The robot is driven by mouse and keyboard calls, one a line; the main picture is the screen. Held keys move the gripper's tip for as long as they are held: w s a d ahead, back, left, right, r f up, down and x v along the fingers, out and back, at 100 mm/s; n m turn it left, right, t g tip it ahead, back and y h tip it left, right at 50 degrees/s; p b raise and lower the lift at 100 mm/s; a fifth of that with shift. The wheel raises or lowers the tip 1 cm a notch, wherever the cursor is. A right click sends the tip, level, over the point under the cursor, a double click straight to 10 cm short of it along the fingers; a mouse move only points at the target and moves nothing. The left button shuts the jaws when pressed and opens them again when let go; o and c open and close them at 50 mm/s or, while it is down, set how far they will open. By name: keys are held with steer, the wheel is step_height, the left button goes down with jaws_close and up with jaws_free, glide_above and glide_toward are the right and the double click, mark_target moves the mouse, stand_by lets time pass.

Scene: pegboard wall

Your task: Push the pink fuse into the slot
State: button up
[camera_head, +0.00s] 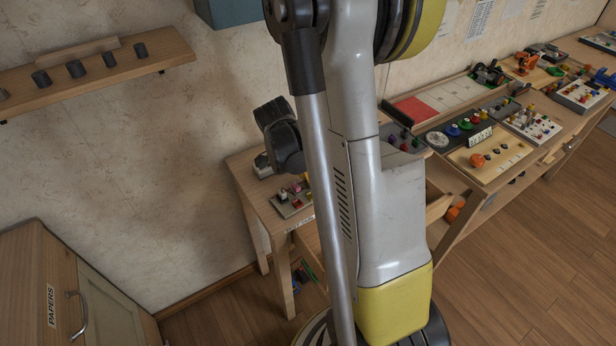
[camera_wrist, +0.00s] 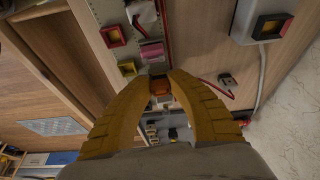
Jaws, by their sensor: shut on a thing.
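A pink block (camera_wrist: 152,53), which looks like the pink fuse, shows in the wrist view on a narrow pale board (camera_wrist: 150,22), just beyond my fingertips. My gripper (camera_wrist: 158,74) has its two yellow fingers bent inward, with the tips close together. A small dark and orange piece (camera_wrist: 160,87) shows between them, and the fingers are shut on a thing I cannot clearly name. I cannot tell whether the tips touch the pink block or how deep it sits in its slot.
A grey box (camera_wrist: 262,20) with a cable stands to the right. In the head view, a small side table (camera_head: 245,180) carries a board of coloured parts (camera_head: 292,200); a long cluttered bench (camera_head: 500,185) extends right.

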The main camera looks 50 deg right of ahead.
steer(key=shift+f, duration=0.4)
steer(key=o, duration=0.8)
steer(key=shift+o, duration=0.2)
steer(key=shift+r, duration=0.2)
steer(key=shift+r+p, duration=1.65)
steer(key=shift+r, duration=0.75)
